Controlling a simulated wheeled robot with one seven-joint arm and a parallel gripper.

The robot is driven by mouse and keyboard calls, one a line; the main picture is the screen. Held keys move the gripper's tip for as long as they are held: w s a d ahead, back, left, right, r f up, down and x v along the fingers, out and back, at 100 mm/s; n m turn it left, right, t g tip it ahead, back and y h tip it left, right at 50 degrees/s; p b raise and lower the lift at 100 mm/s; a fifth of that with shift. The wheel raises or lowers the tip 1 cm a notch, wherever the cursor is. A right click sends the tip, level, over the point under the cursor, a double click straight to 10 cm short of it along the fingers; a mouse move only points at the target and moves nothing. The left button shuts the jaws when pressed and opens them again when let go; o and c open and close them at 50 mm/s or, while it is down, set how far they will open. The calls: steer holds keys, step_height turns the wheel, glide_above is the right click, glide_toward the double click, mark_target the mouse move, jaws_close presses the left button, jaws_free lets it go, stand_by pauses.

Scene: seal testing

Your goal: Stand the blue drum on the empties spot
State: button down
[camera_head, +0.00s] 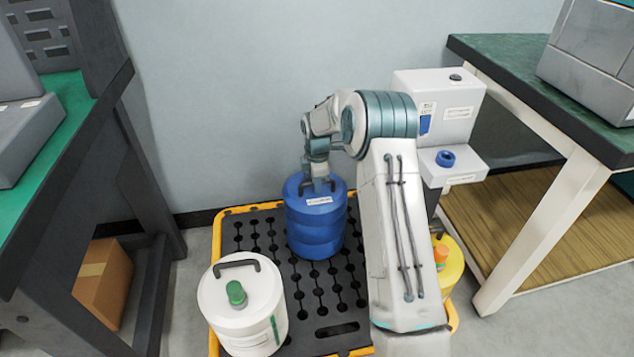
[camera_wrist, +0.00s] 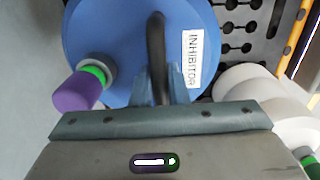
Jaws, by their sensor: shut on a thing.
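The blue drum (camera_head: 316,225) is upright over the black grid deck of a yellow-rimmed pallet (camera_head: 232,211), towards its back. Whether its base touches the deck I cannot tell. My gripper (camera_head: 318,186) is above it, shut on the drum's dark top handle. In the wrist view the fingers (camera_wrist: 162,85) pinch this handle, and the drum's blue lid (camera_wrist: 100,40) shows an INHIBITOR label and a purple cap with a green collar. I see no marking that I can read as the empties spot.
A white drum (camera_head: 240,310) with a green cap stands on the pallet's front left. A yellow container (camera_head: 449,262) with an orange cap is at the right, partly behind my arm. Benches flank the pallet, with a wall behind. Bare deck shows between the drums.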

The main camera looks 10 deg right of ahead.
steer(key=shift+f, duration=0.35)
stand_by(0.4)
steer(key=c, duration=1.4)
jaws_free()
steer(key=shift+o, duration=0.4)
steer(key=shift+f, duration=0.1)
steer(key=shift+r+p, duration=2.8)
steer(key=shift+r, duration=0.75)
